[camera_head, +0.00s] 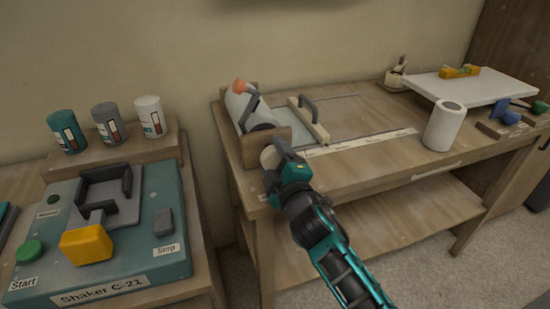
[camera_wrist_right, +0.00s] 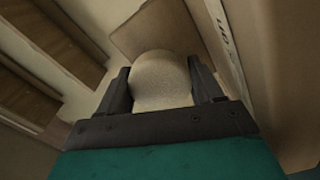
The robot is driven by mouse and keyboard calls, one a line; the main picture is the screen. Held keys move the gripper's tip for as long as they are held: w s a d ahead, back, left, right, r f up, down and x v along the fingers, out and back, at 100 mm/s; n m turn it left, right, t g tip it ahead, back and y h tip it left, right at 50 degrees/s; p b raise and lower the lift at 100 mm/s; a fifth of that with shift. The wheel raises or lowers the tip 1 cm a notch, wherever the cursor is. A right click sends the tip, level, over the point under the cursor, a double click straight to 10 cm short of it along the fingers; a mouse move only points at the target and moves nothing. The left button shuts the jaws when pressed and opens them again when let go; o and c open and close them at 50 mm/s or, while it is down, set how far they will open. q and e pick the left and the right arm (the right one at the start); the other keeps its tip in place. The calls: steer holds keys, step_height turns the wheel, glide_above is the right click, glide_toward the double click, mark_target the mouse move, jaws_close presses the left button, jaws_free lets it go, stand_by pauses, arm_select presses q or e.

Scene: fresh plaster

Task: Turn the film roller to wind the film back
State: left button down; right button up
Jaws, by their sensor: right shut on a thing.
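The film roller (camera_head: 237,104) lies across the left end of the wooden table, between two upright wooden end boards. A pale round knob (camera_head: 267,157) is at its near end. My right gripper (camera_head: 276,164) is at this knob. In the right wrist view the knob (camera_wrist_right: 162,80) sits between the two dark fingers, and the gripper is shut on it. A dark curved handle and an orange-pink end piece (camera_head: 240,86) show by the roller. Clear film over the table top is hard to make out. My left gripper is out of view.
A wooden bar with a dark handle (camera_head: 309,117) lies right of the roller. A pale ruler strip (camera_head: 360,142) runs along the table front. A white cylinder (camera_head: 444,127) and white board (camera_head: 474,87) are farther right. A teal shaker (camera_head: 98,235) stands left.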

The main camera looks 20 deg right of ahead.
steer(key=o, duration=1.1)
steer(key=shift+c, duration=0.2)
